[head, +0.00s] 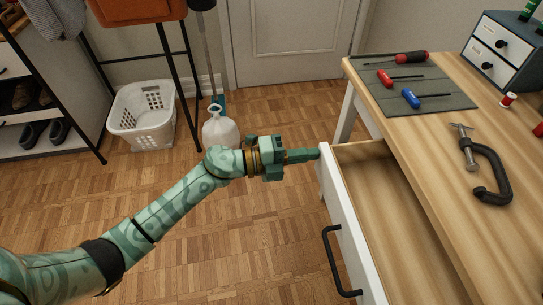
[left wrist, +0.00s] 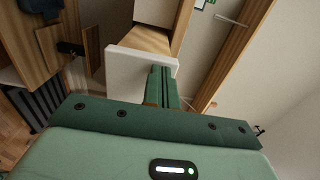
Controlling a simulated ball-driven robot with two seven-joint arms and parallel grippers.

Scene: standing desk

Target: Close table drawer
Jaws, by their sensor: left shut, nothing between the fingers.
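The table drawer (head: 340,215) is pulled open from the wooden table (head: 440,119). It has a white front, a black handle (head: 332,262) and an empty wooden inside. In the left wrist view the white drawer front (left wrist: 125,72) shows ahead of the fingers. My left gripper (head: 318,154) is shut and empty. Its fingertips are at the far end of the drawer front, near its top edge; I cannot tell whether they touch it. The shut fingers also show in the left wrist view (left wrist: 162,72). My right gripper is not in view.
On the table are a grey mat (head: 440,101) with screwdrivers, a black clamp (head: 490,170), a red spool (head: 508,99) and a small drawer box (head: 500,50). A white basket (head: 143,130) and a white jug (head: 221,131) stand on the floor. Floor left of the drawer is clear.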

